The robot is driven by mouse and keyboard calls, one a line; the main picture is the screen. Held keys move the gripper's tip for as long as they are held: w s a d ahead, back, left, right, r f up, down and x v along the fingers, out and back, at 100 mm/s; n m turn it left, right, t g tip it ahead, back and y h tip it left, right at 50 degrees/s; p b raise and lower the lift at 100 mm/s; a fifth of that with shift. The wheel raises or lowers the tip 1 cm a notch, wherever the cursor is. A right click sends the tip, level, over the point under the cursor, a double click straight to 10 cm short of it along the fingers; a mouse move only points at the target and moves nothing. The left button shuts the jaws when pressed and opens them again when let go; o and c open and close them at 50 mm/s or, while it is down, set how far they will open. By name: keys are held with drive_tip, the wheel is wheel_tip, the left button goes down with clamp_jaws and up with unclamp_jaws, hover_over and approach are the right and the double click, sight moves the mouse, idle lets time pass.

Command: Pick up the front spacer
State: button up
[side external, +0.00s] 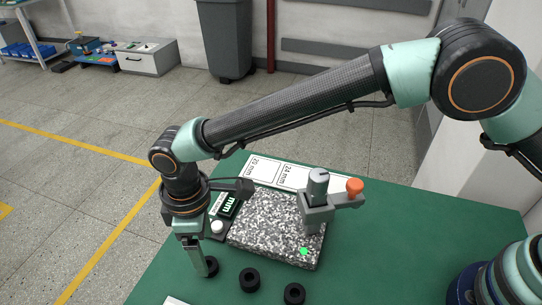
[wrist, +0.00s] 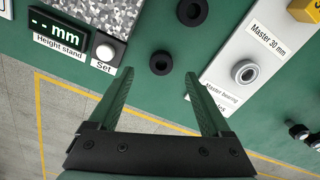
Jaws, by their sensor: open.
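Several black ring-shaped spacers lie in a row on the green table. One spacer (side external: 212,267) is partly hidden behind my gripper (side external: 202,268) in the side view. A second spacer (side external: 250,279) and a third (side external: 294,294) lie to its right. In the wrist view, my gripper (wrist: 159,75) is open and empty, and a spacer (wrist: 162,62) lies just beyond and roughly between its fingertips. Another spacer (wrist: 192,11) is farther up that view. Which spacer is the front one is not marked. My fingers point down close to the table; contact is not clear.
A speckled granite plate (side external: 262,238) with a height stand (side external: 318,202) and a display (side external: 227,205) stands behind the spacers. In the wrist view, a metal ring (wrist: 245,72) sits on a white labelled card (wrist: 222,92) at right, near a yellow block (wrist: 304,10).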

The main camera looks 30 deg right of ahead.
sight(209, 264)
wheel_tip(209, 264, down, 5)
drive_tip(key=shift+s+a+f, duration=0.1)
idle(0.3)
clamp_jaws()
